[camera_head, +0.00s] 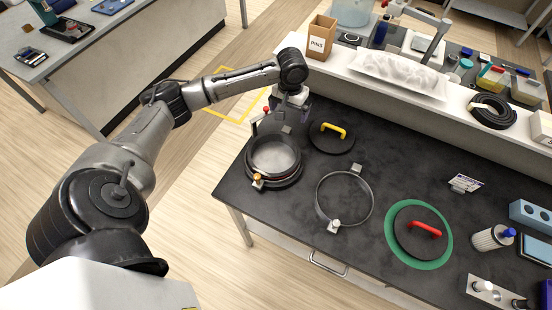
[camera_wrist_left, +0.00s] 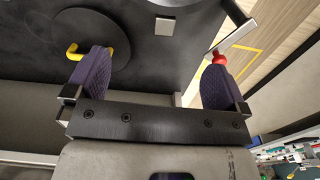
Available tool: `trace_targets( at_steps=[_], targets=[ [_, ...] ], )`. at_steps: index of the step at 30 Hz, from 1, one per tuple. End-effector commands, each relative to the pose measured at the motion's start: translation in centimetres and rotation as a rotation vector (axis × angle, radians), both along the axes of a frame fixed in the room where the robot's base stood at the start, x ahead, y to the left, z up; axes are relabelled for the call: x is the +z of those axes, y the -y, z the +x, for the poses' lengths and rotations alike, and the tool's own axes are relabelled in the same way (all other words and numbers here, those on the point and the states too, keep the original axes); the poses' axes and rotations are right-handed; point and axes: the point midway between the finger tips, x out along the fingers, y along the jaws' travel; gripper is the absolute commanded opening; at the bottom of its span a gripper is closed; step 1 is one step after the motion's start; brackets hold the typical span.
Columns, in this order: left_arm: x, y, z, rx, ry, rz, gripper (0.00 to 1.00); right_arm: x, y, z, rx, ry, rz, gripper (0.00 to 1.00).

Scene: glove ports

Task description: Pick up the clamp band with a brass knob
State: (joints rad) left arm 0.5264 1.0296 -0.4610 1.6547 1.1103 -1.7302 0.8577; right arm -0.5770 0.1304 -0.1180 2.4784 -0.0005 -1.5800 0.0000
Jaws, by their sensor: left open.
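The clamp band with a brass knob (camera_head: 257,177) sits around the raised round port (camera_head: 273,155) at the left end of the dark bench; its knob faces the front left. A second, loose metal band (camera_head: 318,208) with a silver-white knob (camera_head: 333,225) lies to its right. My left gripper (camera_head: 288,106) is open and empty beyond the port, near a lever with a red knob (camera_head: 266,109). In the left wrist view the gripper (camera_wrist_left: 156,62) has its purple pads apart, with the red knob (camera_wrist_left: 219,58) by the right pad. The brass knob is not visible there.
A black lid with a yellow handle (camera_head: 333,130) lies right of the port. A red-handled lid (camera_head: 425,229) lies on a green ring (camera_head: 394,250). A raised shelf (camera_head: 400,95) with a PINS box (camera_head: 318,40) runs along the back.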

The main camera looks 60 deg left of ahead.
Motion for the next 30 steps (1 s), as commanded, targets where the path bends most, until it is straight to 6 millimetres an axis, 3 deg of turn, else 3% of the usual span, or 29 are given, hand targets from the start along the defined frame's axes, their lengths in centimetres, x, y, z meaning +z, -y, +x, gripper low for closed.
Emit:
trace_targets(
  at_steps=[5,16,30],
  targets=[
    [-0.8,-1.4,0.2,0.054,-0.002,-0.006,1.00,-0.8,-0.1,0.0,-0.001,0.001,0.004,0.00],
    [-6.5,-1.4,0.2,0.056,-0.004,-0.007,1.00,-1.2,-0.4,-0.1,-0.006,-0.001,0.014,0.00],
    [-9.1,-1.3,0.3,0.054,-0.002,-0.006,1.00,-1.4,-0.5,-0.1,-0.006,-0.002,0.016,0.00]
  ],
)
